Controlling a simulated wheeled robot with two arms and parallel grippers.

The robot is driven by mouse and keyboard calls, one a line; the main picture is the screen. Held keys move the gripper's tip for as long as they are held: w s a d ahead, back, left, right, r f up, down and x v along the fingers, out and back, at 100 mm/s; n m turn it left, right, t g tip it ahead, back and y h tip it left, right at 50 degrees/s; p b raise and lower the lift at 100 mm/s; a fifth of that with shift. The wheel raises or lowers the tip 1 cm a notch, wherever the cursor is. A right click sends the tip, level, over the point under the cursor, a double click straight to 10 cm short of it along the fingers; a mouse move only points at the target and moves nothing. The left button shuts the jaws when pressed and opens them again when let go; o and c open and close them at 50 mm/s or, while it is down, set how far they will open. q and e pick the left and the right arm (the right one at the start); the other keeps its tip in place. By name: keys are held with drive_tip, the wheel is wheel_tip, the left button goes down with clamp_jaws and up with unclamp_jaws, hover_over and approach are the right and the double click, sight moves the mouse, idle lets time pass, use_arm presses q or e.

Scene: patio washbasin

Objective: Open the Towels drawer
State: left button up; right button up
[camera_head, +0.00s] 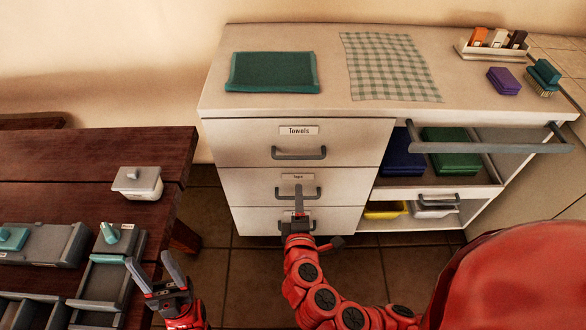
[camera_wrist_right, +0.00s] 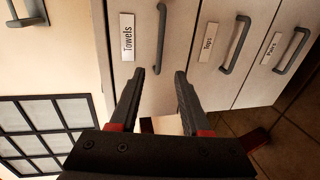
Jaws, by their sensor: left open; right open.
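The Towels drawer (camera_head: 240,148) is the top one of the white cabinet and is shut. Its label (camera_head: 299,130) reads "Towels", and a grey bar handle (camera_head: 299,154) sits below it. In the right wrist view, the Towels drawer (camera_wrist_right: 136,60) and its handle (camera_wrist_right: 160,40) show beyond the fingers. My right gripper (camera_head: 299,195) is open in front of the lower drawers, below the Towels handle in the head view; its fingers also show in the right wrist view (camera_wrist_right: 160,75), apart and empty. My left gripper (camera_head: 155,272) is open and empty beside the wooden table.
The cabinet top (camera_head: 335,105) holds a green towel (camera_head: 273,72), a checked cloth (camera_head: 388,67) and a purple block (camera_head: 503,81). A long bar (camera_head: 490,147) crosses the open shelf. A dark wooden table (camera_head: 80,165) with a lidded white container (camera_head: 138,183) stands left.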

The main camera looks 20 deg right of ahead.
drive_tip(key=b, duration=0.4)
approach(298, 156)
drive_tip(key=x, duration=0.3)
drive_tip(key=p+x, duration=0.1)
drive_tip(key=x, duration=0.6)
drive_tip(key=shift+f, duration=0.35)
clamp_jaws()
idle(0.6)
